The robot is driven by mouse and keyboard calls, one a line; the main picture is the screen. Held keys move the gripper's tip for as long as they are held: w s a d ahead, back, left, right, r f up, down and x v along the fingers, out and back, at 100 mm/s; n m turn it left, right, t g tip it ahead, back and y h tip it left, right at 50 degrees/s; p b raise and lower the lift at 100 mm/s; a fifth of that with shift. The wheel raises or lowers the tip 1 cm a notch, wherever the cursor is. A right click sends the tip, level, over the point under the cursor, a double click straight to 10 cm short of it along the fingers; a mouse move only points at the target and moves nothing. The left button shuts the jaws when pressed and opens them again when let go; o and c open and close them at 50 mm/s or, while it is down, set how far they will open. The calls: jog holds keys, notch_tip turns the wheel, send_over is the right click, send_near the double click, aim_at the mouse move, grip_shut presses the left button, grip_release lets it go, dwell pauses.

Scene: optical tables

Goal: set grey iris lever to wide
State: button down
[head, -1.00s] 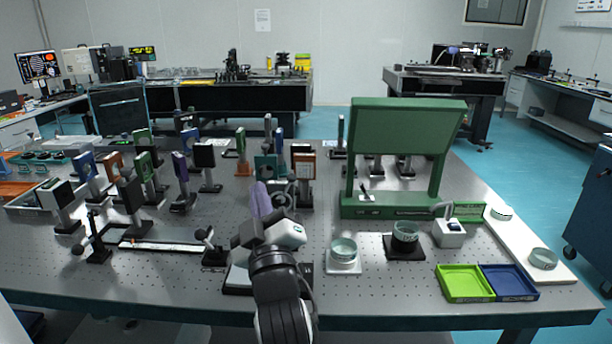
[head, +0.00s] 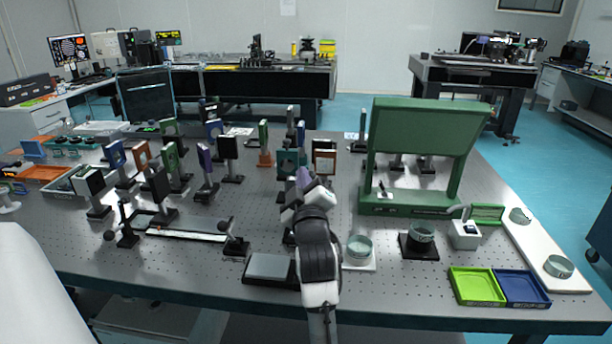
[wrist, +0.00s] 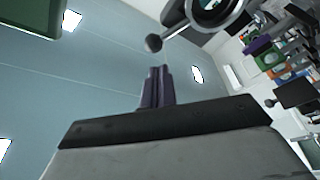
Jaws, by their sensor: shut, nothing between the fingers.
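In the wrist view, a grey iris ring (wrist: 204,24) shows at the top, cut off by the frame edge. Its lever (wrist: 172,33) sticks out to the lower left and ends in a dark ball (wrist: 153,43). My gripper (wrist: 157,70) has its two purple fingers together with nothing between them. The tips lie just below the ball in the picture, and a gap shows between them. In the head view, my gripper (head: 305,176) points away over the table, and my arm hides most of the iris there. The lever's set position cannot be read.
A green frame (head: 420,117) stands to the right. A black-edged plate (head: 270,267) lies left of my arm; a glass dish (head: 359,247) stands right.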

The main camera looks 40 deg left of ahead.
jog(key=shift+w+d+f, duration=0.1)
jog(key=shift+w+f, duration=0.2)
jog(key=shift+w, duration=0.1)
jog(key=shift+w+d+f+m+t+b, duration=0.2)
jog(key=shift+d+m+b, duration=0.1)
jog(key=shift+d+m, duration=0.15)
jog(key=shift+w+d+f+m+t+b, duration=0.1)
jog(key=shift+w+d+m+b, duration=0.15)
jog(key=shift+m, duration=0.2)
